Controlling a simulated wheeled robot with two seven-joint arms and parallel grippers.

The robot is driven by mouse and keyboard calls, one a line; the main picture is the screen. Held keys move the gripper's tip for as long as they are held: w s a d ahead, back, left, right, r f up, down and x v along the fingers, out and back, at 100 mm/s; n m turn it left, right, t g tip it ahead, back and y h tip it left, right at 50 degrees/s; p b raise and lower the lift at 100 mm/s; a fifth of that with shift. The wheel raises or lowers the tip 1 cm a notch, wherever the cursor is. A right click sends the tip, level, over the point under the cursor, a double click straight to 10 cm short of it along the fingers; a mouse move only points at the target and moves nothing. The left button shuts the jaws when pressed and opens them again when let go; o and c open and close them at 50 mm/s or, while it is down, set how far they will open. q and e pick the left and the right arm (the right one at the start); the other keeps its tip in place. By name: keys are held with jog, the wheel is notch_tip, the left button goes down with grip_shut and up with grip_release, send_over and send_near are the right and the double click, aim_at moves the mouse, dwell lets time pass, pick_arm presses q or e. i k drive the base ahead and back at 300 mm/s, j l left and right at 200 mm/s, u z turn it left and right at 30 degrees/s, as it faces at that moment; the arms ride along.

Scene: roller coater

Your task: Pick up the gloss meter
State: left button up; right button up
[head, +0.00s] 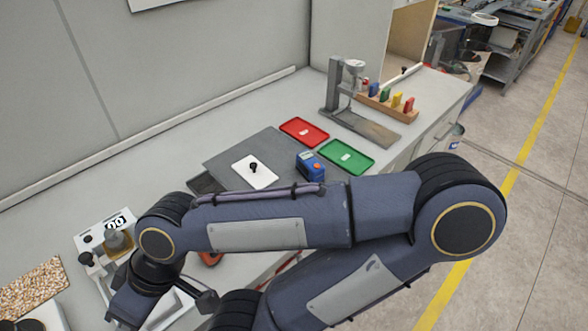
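A small blue box-shaped device with an orange part and a small display (310,165), which looks like the gloss meter, sits on the worktop between the white card and the green tray. Nothing holds it. My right arm comes in from the right and reaches across the front of the bench, passing just in front of the device. My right gripper (160,303) is at the lower left, far from the device, by the white instrument. Its fingers are partly hidden, so I cannot tell how far they are apart. My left gripper is not in view.
A white card with a black knob (254,171) lies on a dark mat (222,153). Red (304,131) and green (347,156) trays lie nearby. A stand (338,98) and a rack of coloured pieces (388,104) are behind. A white instrument with a display (90,243) is left.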

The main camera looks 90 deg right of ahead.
aim_at(306, 160)
jog(key=z, duration=3.1)
jog(key=i+l+u, duration=0.1)
jog(key=u, duration=0.25)
jog(key=i+l+u, duration=0.1)
jog(key=u, duration=0.3)
jog(key=i+l+u, duration=0.1)
jog(key=l, duration=0.3)
jog(key=i+l+u, duration=0.1)
jog(key=l, duration=0.35)
jog(key=i+l, duration=0.25)
jog(key=l, duration=0.2)
jog(key=i+l+u, duration=0.15)
jog(key=l, duration=0.3)
jog(key=i+l+u, duration=0.1)
jog(key=l, duration=0.35)
